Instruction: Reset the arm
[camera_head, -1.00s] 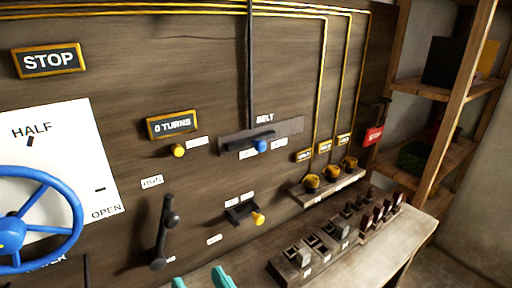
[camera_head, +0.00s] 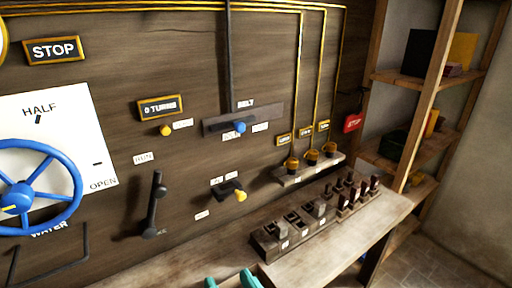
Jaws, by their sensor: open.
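My gripper (camera_head: 230,281) shows only as two teal fingertips at the bottom edge of the head view. The fingertips are apart with nothing visible between them. The rest of the gripper and nearly all of my arm are below the frame. The fingertips appear in front of the wooden bench (camera_head: 335,243), left of its block of sockets (camera_head: 290,235). I cannot tell whether they touch anything.
A wooden panel carries a blue wheel (camera_head: 17,197), a black lever (camera_head: 154,205), a yellow-tipped handle (camera_head: 240,196) and a blue BELT knob (camera_head: 239,127). Several dark pegs (camera_head: 345,203) stand on the bench. Shelves (camera_head: 415,85) are at right, with open floor (camera_head: 450,262) below.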

